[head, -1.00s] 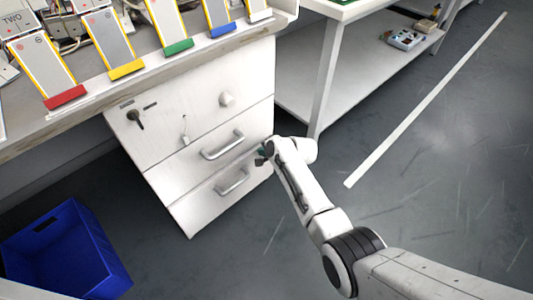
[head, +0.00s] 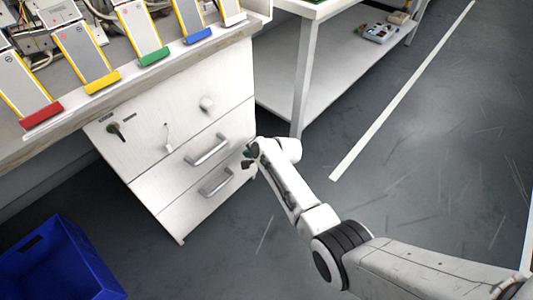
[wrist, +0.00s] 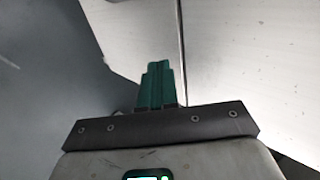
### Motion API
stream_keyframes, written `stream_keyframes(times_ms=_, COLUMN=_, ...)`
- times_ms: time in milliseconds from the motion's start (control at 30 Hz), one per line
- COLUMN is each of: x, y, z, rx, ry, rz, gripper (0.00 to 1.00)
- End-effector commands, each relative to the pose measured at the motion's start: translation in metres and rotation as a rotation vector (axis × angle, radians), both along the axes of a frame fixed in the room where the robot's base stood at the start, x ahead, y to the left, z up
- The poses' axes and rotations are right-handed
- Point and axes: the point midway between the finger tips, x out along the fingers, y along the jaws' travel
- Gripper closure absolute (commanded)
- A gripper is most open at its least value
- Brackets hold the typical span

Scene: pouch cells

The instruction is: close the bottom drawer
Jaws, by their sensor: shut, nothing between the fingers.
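The bottom drawer (head: 186,214) is the lowest front of a white drawer cabinet in the head view, with a grey bar handle (head: 215,181). Its front looks about in line with the drawer above; I cannot tell whether a small gap is left. My gripper (head: 247,158) is at the cabinet's right edge, near the drawer fronts and right of the handles. In the wrist view its green fingers (wrist: 158,85) are together and empty, in front of white panels with a dark seam between them. I cannot tell whether they touch a panel.
The middle drawer (head: 175,177) has a similar handle. The top front (head: 160,110) carries a key and a knob. A blue bin (head: 60,265) is on the floor at left. A white shelf table (head: 300,85) stands behind at right. The floor to the right is open.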

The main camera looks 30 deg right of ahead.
Motion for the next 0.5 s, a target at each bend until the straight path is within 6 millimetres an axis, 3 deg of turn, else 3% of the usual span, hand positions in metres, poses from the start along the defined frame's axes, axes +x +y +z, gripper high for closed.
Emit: stream_keyframes(times_ms=500, x=-0.068, y=-0.018, z=0.057, rx=0.001, ry=0.011, rz=-0.001, gripper=1.00)
